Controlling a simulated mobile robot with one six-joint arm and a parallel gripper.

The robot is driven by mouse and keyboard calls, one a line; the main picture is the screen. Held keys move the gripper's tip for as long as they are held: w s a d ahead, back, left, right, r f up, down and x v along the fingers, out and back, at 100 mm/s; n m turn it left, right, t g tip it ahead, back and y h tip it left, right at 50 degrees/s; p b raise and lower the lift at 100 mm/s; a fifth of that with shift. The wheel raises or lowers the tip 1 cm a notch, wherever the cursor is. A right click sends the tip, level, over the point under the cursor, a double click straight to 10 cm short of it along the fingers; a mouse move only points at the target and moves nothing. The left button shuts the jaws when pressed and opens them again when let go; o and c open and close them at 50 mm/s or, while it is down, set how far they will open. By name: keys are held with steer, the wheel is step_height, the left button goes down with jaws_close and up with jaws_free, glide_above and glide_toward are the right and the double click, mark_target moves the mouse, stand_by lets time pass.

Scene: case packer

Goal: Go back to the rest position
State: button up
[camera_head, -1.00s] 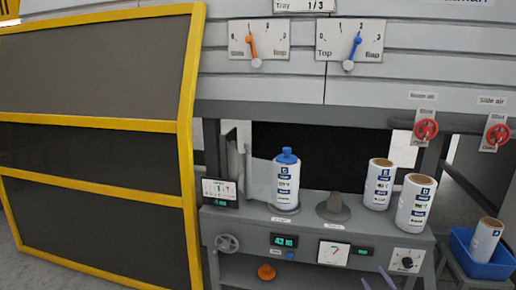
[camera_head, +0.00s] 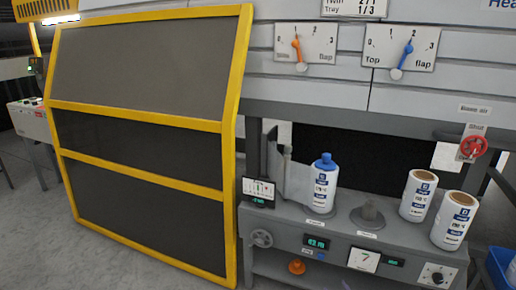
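My gripper is not in view in the head camera, and no part of my arm can be made out clearly. In front stands the case packer, with its large yellow-framed guard door (camera_head: 145,120) shut on the left. On its grey shelf stands a white roll with a blue top (camera_head: 324,182). A grey cone-shaped spindle (camera_head: 368,215) is bare beside it. Two white rolls with brown tops stand to the right, a rear one (camera_head: 418,196) and a front one (camera_head: 454,220).
Above are an orange-pointer dial (camera_head: 305,43) and a blue-pointer dial (camera_head: 402,47). A red valve wheel (camera_head: 473,148) is at the right. A blue bin (camera_head: 500,268) is cut by the right edge. Open grey floor (camera_head: 40,225) lies at the left.

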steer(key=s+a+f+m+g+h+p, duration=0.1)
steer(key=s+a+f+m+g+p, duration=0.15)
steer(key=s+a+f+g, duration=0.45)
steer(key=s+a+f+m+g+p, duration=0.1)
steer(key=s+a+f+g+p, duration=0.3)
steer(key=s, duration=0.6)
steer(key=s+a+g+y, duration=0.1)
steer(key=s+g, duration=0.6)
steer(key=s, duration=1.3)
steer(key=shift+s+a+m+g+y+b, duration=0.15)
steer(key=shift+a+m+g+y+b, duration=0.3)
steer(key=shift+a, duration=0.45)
